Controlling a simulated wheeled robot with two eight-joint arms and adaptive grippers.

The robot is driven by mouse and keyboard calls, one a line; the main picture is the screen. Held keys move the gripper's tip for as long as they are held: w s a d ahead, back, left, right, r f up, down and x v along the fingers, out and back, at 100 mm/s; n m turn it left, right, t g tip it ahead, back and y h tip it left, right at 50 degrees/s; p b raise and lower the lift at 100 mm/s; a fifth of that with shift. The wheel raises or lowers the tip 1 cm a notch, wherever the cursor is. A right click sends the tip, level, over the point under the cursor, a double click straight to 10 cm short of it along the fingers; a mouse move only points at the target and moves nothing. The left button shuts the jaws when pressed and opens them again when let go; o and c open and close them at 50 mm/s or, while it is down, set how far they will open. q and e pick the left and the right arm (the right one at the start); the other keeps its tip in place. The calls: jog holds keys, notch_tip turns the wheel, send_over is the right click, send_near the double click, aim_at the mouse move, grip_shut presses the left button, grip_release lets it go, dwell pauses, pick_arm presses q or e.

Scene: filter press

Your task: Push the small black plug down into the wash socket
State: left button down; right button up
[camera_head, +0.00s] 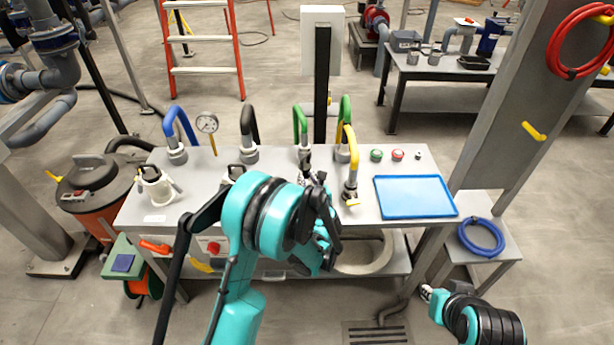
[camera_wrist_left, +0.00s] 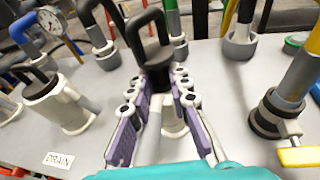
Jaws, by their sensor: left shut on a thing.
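The small black plug (camera_wrist_left: 157,66) has a loop handle and sits between the purple-padded fingers of my left gripper (camera_wrist_left: 155,108), which is shut on it. A pale socket (camera_wrist_left: 174,122) shows below the plug, between the fingers. The plug looks roughly upright over it; I cannot tell how deep it sits. In the head view my left gripper (camera_head: 312,180) is at the bench top, in front of a green hose, and its arm and fingers largely hide the plug and socket. My right gripper (camera_head: 430,292) is low at the right, off the bench; its fingers are too small to read.
Beside the held plug stand a black-handled socket fitting (camera_wrist_left: 55,100) by a DRAIN label and a yellow-handled valve (camera_head: 350,190). Blue (camera_head: 176,140), black (camera_head: 248,140) and green (camera_head: 300,130) hoses rise behind. A blue tray (camera_head: 415,197) lies on the right.

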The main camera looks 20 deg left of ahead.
pick_arm(q)
jog(key=c, duration=1.3)
grip_release()
jog(key=shift+c, duration=0.2)
